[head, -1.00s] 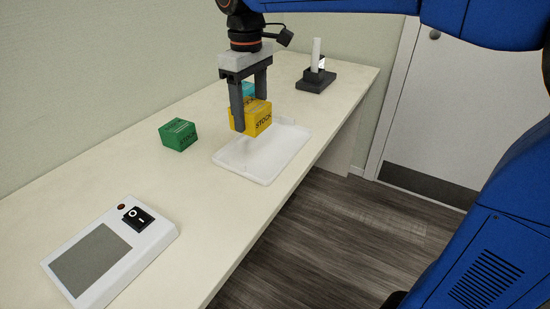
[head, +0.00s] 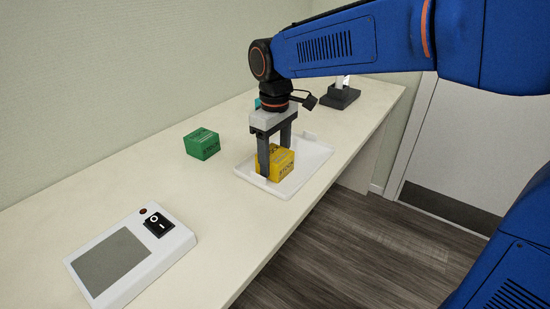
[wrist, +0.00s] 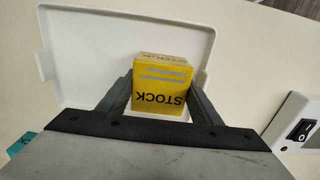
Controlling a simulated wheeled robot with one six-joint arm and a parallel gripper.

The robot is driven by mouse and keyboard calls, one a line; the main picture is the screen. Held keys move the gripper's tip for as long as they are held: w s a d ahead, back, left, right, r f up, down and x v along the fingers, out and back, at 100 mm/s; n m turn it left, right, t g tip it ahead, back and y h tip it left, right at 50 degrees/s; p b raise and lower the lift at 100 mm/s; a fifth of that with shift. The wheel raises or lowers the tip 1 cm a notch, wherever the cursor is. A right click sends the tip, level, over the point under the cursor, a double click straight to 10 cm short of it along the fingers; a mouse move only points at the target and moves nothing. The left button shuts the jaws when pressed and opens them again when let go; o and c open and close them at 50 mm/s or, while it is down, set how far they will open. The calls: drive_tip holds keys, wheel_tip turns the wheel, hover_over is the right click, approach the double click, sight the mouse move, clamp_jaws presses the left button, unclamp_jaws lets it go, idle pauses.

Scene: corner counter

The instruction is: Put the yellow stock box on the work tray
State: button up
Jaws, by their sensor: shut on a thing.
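The yellow stock box (head: 283,167) is between the fingers of my gripper (head: 276,164), which is shut on it. The box is low over the white work tray (head: 314,160), inside its outline, and looks upright. I cannot tell for sure whether its underside touches the tray floor. In the wrist view the yellow box (wrist: 162,85) shows its STOCK lettering between the two fingers, with the tray (wrist: 85,60) behind it.
A green box (head: 202,144) stands on the counter left of the tray. A white device with a rocker switch (head: 135,252) lies at the front left. A teal thing (head: 258,103) is partly hidden behind my gripper. A dark stand (head: 340,97) is at the back.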

sight(276, 153)
drive_tip(key=shift+f, duration=0.1)
drive_tip(key=o, duration=1.2)
wheel_tip(276, 153, up, 12)
drive_tip(key=shift+r, duration=0.15)
drive_tip(key=shift+d, duration=0.1)
drive_tip(key=s+d+f+m+t, duration=0.2)
drive_tip(key=s+d+f+m, duration=0.4)
drive_tip(key=d, duration=0.5)
drive_tip(key=s+d+f+m+t, duration=0.1)
drive_tip(key=s+d+f, duration=0.3)
drive_tip(key=s+d, duration=0.55)
drive_tip(key=s+d+f+m, duration=0.1)
drive_tip(key=d+f, duration=0.1)
drive_tip(key=s+d+f+m+t, duration=0.1)
drive_tip(key=s+d+f, duration=0.1)
drive_tip(key=s+d+f+m, duration=0.1)
drive_tip(key=d+f, duration=0.1)
drive_tip(key=f, duration=0.1)
drive_tip(key=shift+s+d+f+t, duration=0.1)
drive_tip(key=shift+s+d+t, duration=0.2)
drive_tip(key=shift+s+t, duration=0.1)
